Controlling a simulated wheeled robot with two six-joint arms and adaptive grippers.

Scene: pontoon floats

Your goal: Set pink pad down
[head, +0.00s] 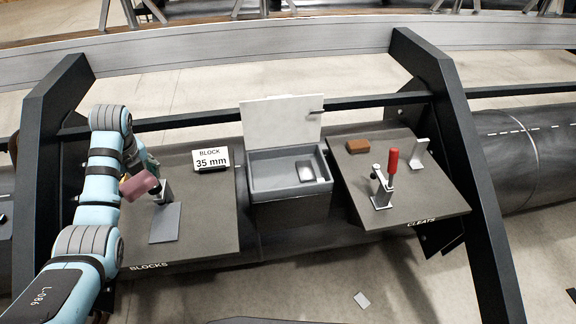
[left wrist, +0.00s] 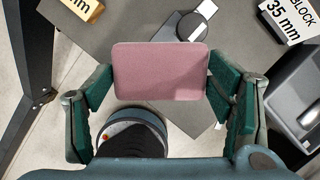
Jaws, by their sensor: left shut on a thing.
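The pink pad (head: 138,186) is held in my left gripper (head: 150,178), above the left board marked BLOCKS. In the left wrist view the pad (left wrist: 160,72) is a flat, rounded rectangle spanning the space between the two green fingers of the gripper (left wrist: 160,84), which is shut on it. The pad looks tilted in the head view and clear of the board. It hides part of the board behind it. My right gripper is not in view.
The left board (head: 208,215) carries a grey plate (head: 165,223), a small grey upright (head: 163,192) and a "BLOCK 35 mm" sign (head: 210,159). A grey open box (head: 290,192) stands in the middle. The right board (head: 435,195) holds a red-handled clamp (head: 391,162) and a brown block (head: 357,146).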

